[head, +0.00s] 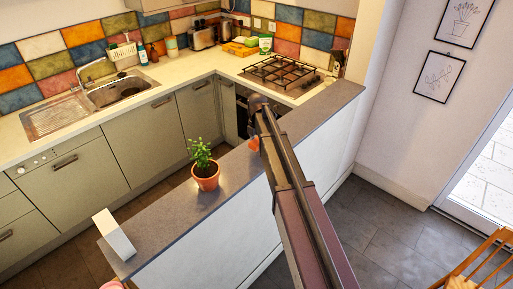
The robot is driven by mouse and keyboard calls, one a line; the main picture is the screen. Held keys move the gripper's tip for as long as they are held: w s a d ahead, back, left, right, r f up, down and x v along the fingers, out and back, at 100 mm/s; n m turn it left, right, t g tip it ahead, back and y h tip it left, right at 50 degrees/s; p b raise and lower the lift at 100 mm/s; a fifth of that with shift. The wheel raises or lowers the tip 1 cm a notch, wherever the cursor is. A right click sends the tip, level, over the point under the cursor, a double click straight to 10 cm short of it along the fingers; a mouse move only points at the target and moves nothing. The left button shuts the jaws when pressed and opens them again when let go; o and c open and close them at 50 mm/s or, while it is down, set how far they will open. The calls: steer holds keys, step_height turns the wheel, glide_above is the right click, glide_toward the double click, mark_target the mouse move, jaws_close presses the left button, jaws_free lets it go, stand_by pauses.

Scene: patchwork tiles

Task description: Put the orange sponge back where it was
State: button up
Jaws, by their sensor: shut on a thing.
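A small orange thing, which looks like the orange sponge (253,143), shows just left of my arm, over the grey top of the half wall. My arm hides part of it. My gripper (254,133) is mostly hidden behind my arm's end and is shut on it. I cannot tell whether the sponge touches the grey ledge (228,168) below.
A potted plant (206,172) and a white angled block (114,235) stand on the ledge to the left. The ledge's right end looks clear.

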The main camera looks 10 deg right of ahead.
mark_target(257, 146)
steer(key=shift+w+d+f, duration=0.1)
steer(key=shift+w+f, duration=0.1)
steer(key=shift+w, duration=0.6)
steer(key=shift+s+f+b, duration=0.15)
steer(key=shift+f+b, duration=1.5)
steer(key=shift+b, duration=0.2)
steer(key=shift+f, duration=0.2)
steer(key=o, duration=1)
steer(key=shift+r, duration=0.1)
steer(key=shift+r, duration=0.2)
step_height(257, 146, up, 12)
steer(key=p, duration=1.2)
